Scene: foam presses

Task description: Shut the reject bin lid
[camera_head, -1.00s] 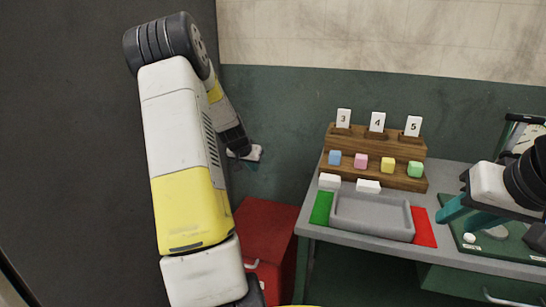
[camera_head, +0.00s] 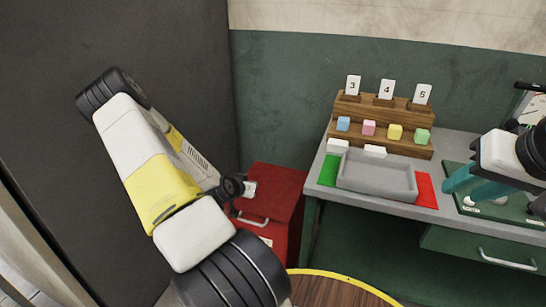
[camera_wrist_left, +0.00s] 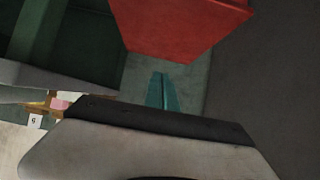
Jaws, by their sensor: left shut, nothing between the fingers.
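The red reject bin (camera_head: 283,240) stands on the floor left of the bench, with a pale handle and a small label on its front. Its red lid (camera_head: 285,186) looks roughly flat on top; I cannot tell whether it is fully down. My left arm reaches over from the left, its wrist at the lid's left side and hiding part of it; its fingers are hidden in the head view. In the left wrist view my left gripper (camera_wrist_left: 162,92) is shut and empty, with red bin surface (camera_wrist_left: 180,25) just beyond. My right gripper (camera_head: 474,190) is open above the bench's right side.
The grey bench (camera_head: 315,180) holds a grey tray (camera_head: 375,180) between a green and a red pad. A wooden rack (camera_head: 380,130) behind it carries colored cubes and number cards. A dark wall (camera_head: 180,70) is at the left. A round wooden top (camera_head: 330,290) is at the bottom.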

